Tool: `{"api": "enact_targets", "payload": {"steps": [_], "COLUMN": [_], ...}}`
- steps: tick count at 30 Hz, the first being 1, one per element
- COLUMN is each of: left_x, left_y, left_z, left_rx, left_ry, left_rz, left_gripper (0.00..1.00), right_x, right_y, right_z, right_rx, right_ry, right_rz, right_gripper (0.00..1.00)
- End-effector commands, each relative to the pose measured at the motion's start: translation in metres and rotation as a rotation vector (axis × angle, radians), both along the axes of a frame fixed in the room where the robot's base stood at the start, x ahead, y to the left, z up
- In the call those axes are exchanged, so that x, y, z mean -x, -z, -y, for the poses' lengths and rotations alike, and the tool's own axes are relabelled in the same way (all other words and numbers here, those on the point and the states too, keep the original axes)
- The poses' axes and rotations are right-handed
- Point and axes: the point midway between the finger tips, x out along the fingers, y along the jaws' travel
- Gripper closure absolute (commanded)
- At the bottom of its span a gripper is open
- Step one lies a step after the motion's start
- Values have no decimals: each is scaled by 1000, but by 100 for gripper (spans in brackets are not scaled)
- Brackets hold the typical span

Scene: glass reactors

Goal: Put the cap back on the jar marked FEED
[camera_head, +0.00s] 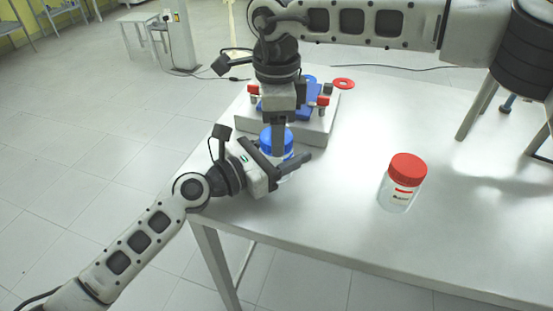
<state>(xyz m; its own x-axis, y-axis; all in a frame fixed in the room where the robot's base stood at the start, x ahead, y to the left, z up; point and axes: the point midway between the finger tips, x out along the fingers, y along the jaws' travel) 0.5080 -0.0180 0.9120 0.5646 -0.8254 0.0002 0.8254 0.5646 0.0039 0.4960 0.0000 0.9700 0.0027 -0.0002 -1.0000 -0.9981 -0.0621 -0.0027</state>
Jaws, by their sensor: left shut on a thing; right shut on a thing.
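A blue cap (268,138) sits at the top of a jar near the table's left edge, partly hidden by my grippers. The jar body is mostly hidden, and no FEED marking can be read. My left gripper (297,166) comes in low from the left and is shut on the jar. My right gripper (278,148) points down from above and is shut on the blue cap. I cannot tell whether the cap is seated on the jar. A second clear jar (398,195) with a red cap (408,167) stands upright to the right; its label is too small to read.
A pale block (310,135) behind the grippers carries a blue fixture (307,104) and red-topped parts. A red ring (343,84) lies at the table's back. The white table (480,230) is clear around the red-capped jar. The table's left edge is close to my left gripper.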

Motion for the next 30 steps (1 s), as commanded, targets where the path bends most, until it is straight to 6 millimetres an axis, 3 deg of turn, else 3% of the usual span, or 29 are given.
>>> {"api": "enact_targets", "payload": {"steps": [8, 12, 13, 15, 16, 25, 30], "left_x": [0, 0, 0, 0, 0, 0, 0], "left_y": [1, 1, 1, 1, 1, 1, 1], "left_z": [0, 0, 0, 0, 0, 0, 0], "left_rx": [-1, -1, -1, -1, -1, -1, -1], "left_ry": [0, 0, 0, 0, 0, 0, 0], "left_rz": [0, 0, 0, 0, 0, 0, 0], "left_gripper": [100, 100, 100, 100, 100, 100, 100], "right_x": [0, 0, 0, 0, 0, 0, -1], "right_y": [0, 0, 0, 0, 0, -2, -22], "right_z": [0, 0, 0, 0, 0, 0, 0], "right_rx": [0, 0, 0, 0, 0, -1, -2], "right_ry": [411, 410, 410, 409, 409, 408, 408], "right_rz": [-1, 0, 0, 0, 0, 1, 3], "right_gripper": [76, 76, 45, 26, 23, 23, 23]}}
